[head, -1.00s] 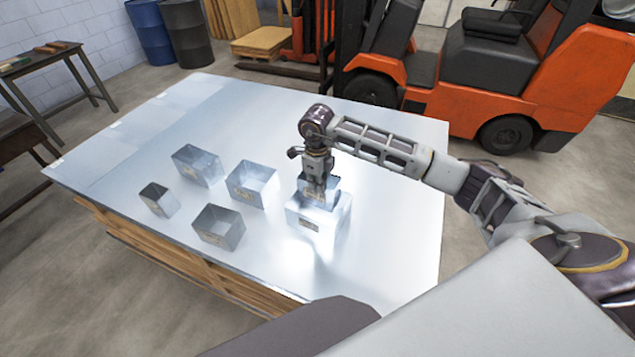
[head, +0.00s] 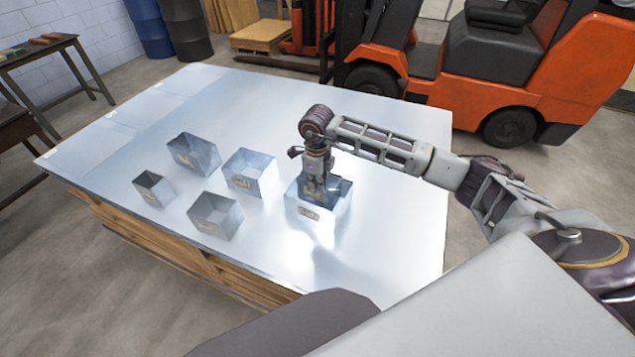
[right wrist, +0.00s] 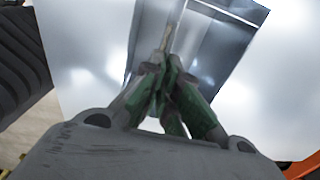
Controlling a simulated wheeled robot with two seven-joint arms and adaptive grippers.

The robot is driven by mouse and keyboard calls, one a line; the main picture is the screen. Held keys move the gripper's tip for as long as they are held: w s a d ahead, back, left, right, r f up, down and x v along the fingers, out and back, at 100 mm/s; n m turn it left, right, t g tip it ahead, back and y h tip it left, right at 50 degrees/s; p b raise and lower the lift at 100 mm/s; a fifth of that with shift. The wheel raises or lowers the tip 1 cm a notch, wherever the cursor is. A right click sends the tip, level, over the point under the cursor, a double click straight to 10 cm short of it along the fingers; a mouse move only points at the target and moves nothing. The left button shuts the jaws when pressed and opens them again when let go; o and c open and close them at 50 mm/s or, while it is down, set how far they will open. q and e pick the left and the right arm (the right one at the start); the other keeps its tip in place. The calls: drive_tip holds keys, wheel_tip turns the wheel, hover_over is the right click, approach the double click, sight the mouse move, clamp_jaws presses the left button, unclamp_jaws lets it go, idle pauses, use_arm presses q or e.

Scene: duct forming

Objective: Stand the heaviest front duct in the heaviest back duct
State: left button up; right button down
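My right gripper (head: 317,184) reaches down into the mouth of a large open-topped metal duct (head: 303,211) with a label on its near face. Its fingers are closed together on a wall of a smaller metal duct (head: 321,199), which sits low inside the large duct. The gripper and the large duct's walls hide most of the smaller duct; whether it touches the bottom cannot be told. In the right wrist view the closed green-padded fingers (right wrist: 167,80) show close to bright sheet-metal walls. My left gripper is not in view.
To the left on the metal-topped table (head: 120,150) stand several separate open ducts: a small one (head: 153,190), a front one (head: 216,218), a back one (head: 194,155) and another (head: 251,175). The table's right side is clear. An orange forklift (head: 560,70) stands behind.

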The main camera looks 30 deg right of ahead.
drive_tip(key=shift+f, duration=0.25)
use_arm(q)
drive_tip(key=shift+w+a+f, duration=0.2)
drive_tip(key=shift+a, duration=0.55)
use_arm(e)
drive_tip(key=c, duration=1.6)
unclamp_jaws()
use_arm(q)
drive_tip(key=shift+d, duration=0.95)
use_arm(e)
drive_tip(key=shift+o, duration=0.2)
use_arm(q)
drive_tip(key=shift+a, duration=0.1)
